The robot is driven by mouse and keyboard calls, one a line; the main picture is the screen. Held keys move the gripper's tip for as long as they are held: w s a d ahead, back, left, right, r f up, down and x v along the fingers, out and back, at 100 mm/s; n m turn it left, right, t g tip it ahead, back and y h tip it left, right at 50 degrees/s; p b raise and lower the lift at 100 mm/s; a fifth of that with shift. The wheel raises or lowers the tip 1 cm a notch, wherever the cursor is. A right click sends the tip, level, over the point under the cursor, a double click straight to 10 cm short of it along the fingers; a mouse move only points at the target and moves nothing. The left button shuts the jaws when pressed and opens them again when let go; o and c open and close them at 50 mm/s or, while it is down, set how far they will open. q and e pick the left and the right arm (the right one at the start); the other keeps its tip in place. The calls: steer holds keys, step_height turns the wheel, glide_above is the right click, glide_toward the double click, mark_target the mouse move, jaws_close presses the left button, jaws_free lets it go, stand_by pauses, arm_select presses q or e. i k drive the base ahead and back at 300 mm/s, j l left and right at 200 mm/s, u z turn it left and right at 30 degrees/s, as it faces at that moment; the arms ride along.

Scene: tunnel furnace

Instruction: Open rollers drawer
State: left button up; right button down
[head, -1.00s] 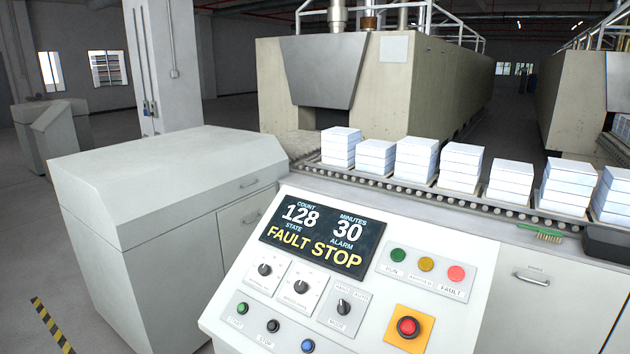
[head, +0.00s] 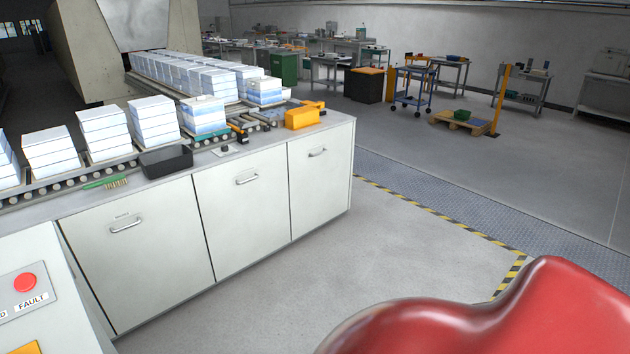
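A white cabinet under the conveyor has three front panels, all flush and closed. The left panel (head: 140,265) carries a bar handle (head: 126,225) and a small label above it, too small to read. The middle panel (head: 245,220) has its own handle (head: 247,179). The right panel (head: 320,185) has a handle (head: 317,153) near its top. I cannot tell from the labels which front is the rollers drawer. Neither of my grippers is in view.
On the counter lie a green brush (head: 105,183), a black tray (head: 166,161) and a yellow-orange object (head: 302,117). Stacks of white blocks (head: 154,120) stand on the roller conveyor. The control panel (head: 25,290) is at lower left. Floor (head: 400,240) right of the cabinet is clear.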

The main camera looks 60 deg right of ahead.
mark_target(243, 202)
steer(key=z, duration=1.5)
steer(key=i+u, duration=0.3)
steer(key=i, duration=2.9)
